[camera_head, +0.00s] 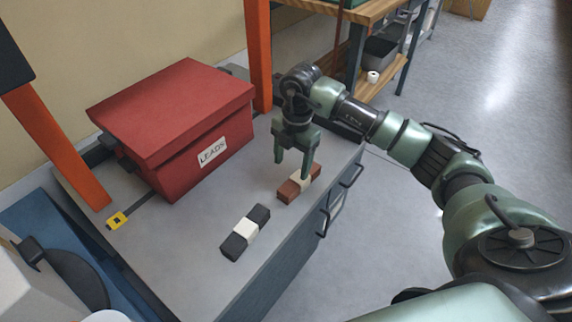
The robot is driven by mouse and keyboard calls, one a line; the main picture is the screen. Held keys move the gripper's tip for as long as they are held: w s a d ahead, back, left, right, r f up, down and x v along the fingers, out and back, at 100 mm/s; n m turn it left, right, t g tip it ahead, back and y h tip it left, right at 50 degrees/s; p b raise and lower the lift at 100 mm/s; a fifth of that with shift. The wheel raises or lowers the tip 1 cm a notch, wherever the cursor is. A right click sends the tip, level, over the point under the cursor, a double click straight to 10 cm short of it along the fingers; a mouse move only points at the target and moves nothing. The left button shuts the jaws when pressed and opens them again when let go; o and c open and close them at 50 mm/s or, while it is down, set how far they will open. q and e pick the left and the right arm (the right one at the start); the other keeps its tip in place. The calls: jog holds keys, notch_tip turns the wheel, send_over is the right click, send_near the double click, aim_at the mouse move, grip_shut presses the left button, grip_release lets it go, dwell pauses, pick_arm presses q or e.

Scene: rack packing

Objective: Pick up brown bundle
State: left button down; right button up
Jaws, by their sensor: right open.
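The brown bundle (289,192) is a small reddish-brown block with a cream band around its middle. It lies flat on the grey cabinet top (190,230), near the edge with the handles. My right gripper (291,170) points down just above the bundle, with its fingers apart and nothing between them. One finger overlaps the bundle's band in the picture; I cannot tell whether it touches. My left gripper is not in view.
A black bundle with a white band (245,230) lies closer on the same top. A red lidded box labelled LEADS (190,150) stands behind. A yellow tag (116,221) lies at the left. Orange posts (259,60) rise at the back.

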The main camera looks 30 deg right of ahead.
jog(key=shift+w+d+r+h, duration=0.1)
jog(key=shift+w+d+h, duration=0.1)
jog(key=shift+d, duration=0.3)
jog(key=shift+w+d+r+h, duration=0.1)
jog(key=shift+d+h, duration=0.1)
jog(key=shift+d, duration=0.25)
jog(key=shift+s+d+f+m, duration=0.1)
jog(key=shift+s+f+m, duration=0.1)
jog(key=shift+f+m, duration=0.1)
jog(key=shift+s+f, duration=0.35)
jog(key=shift+f, duration=0.35)
notch_tip(320, 180, down, 5)
jog(key=shift+s+d+f+b, duration=0.15)
jog(key=shift+b, duration=0.25)
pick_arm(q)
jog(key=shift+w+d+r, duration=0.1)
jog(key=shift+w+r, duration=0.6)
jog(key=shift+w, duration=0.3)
pick_arm(e)
grip_shut()
